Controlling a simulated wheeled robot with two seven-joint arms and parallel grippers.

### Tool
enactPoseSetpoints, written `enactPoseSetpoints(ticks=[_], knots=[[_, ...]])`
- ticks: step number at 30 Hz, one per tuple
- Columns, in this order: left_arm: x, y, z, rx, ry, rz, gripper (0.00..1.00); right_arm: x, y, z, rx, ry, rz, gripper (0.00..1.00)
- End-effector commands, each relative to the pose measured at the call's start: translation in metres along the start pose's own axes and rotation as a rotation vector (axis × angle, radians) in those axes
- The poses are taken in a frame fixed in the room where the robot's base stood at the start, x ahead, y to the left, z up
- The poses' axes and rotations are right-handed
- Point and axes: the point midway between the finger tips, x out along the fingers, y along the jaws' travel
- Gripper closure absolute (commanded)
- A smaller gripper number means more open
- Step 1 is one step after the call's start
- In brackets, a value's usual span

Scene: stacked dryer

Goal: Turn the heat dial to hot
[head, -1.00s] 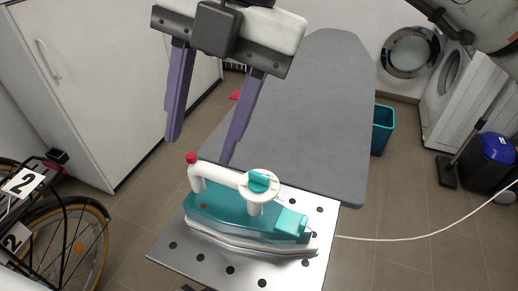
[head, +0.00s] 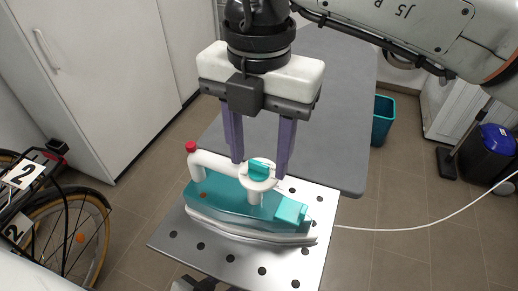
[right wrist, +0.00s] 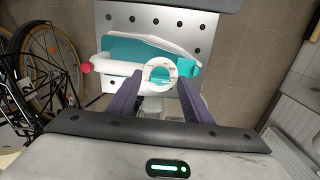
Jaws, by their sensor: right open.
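A teal and white iron (head: 228,212) lies on a perforated metal plate (head: 180,255) at the end of the ironing board. Its heat dial is a white disc with a teal grip bar (head: 258,170), on top of the handle's right end. My right gripper (head: 258,170) is open, with its purple fingers on either side of the dial in the head view. In the right wrist view the dial (right wrist: 160,72) shows between and just beyond the fingertips (right wrist: 160,75). I cannot tell whether the fingers touch it. The dial's markings are too small to read. My left gripper is not in view.
The grey ironing board (head: 325,110) stretches away behind the iron. A white cord (head: 420,226) runs off to the right. A bicycle (head: 60,215) stands at the left by a white cabinet (head: 90,70). A teal bin (head: 382,120) stands on the floor at the right.

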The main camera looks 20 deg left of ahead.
Motion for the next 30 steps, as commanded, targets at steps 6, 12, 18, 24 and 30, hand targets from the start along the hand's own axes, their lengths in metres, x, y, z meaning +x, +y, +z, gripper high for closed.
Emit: enactPoseSetpoints(ticks=[6,12,18,24,30], knots=[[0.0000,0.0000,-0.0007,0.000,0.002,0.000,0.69,0.0016,-0.0001,0.0001,0.000,0.000,0.000,0.55],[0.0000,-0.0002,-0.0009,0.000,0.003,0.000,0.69,0.0013,-0.0001,0.0000,0.000,0.000,0.000,0.80],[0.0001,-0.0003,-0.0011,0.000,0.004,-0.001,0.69,0.0012,-0.0001,0.0000,-0.002,0.001,0.000,0.96],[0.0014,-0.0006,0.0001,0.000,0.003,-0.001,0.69,0.0016,-0.0001,-0.0001,-0.036,0.001,0.000,0.96],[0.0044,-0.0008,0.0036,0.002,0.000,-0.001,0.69,0.0022,-0.0001,-0.0003,-0.140,0.001,-0.001,0.96]])
